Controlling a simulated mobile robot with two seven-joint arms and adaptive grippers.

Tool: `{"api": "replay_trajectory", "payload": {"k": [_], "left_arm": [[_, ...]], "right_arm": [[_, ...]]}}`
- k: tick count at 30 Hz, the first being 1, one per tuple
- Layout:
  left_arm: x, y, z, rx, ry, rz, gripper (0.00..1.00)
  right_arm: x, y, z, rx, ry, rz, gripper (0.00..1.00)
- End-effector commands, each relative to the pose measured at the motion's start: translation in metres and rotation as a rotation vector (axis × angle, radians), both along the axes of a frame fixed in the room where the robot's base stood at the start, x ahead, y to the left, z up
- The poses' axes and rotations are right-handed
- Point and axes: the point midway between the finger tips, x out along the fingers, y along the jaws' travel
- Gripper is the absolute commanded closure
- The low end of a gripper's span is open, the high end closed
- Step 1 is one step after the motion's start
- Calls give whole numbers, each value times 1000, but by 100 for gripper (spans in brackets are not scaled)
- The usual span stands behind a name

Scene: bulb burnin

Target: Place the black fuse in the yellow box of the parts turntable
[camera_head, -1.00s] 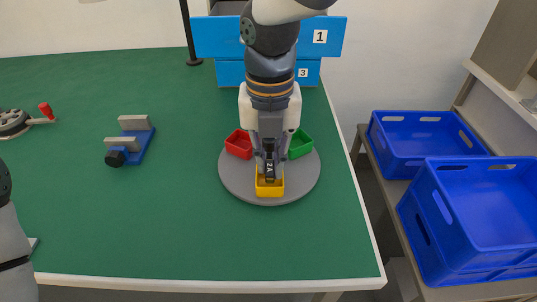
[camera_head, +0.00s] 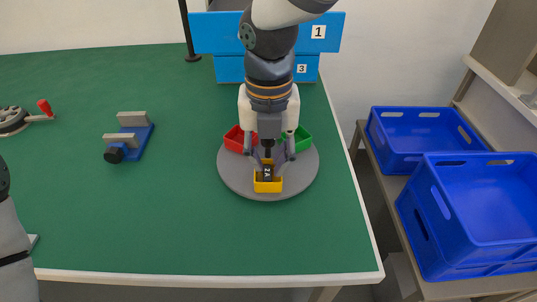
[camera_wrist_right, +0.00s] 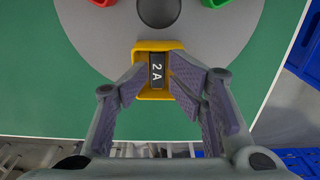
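The black fuse (camera_wrist_right: 157,71), marked "2A", is in the yellow box (camera_wrist_right: 152,45) of the parts turntable (camera_wrist_right: 90,30). In the head view the fuse (camera_head: 267,172) stands in the yellow box (camera_head: 268,187) at the near side of the grey turntable (camera_head: 235,178). My right gripper (camera_head: 268,165) is over the box from above. In the right wrist view its fingers (camera_wrist_right: 153,82) are spread to either side of the fuse, with gaps between. Of my left arm only a part shows at the left edge; its gripper is out of view.
A red box (camera_head: 234,140) and a green box (camera_head: 298,140) sit on the turntable's far side. A blue vise (camera_head: 130,137) and a red-handled device (camera_head: 22,119) are on the left. Blue drawers (camera_head: 265,70) stand behind, and blue crates (camera_head: 470,215) to the right. The green table front is clear.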

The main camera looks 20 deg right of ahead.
Motion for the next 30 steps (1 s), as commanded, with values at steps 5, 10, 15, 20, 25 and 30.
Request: {"api": "replay_trajectory", "payload": {"k": [5, 10, 15, 20, 25, 30], "left_arm": [[-1, 0, -1, 0, 3, 0, 2], [-1, 0, -1, 0, 3, 0, 2], [3, 0, 3, 0, -12, 0, 2], [7, 0, 6, 0, -26, 0, 2], [8, 0, 7, 0, -28, 0, 2], [8, 0, 7, 0, -28, 0, 2]], "right_arm": [[-2, 1, -3, 0, 10, 2, 67], [-2, 1, 1, 0, 6, 3, 67], [0, 1, 43, 4, -5, 2, 67], [0, 1, 90, 5, -5, 1, 67], [0, 1, 122, 2, -1, 1, 67], [0, 1, 133, 2, 2, 2, 67]]}}
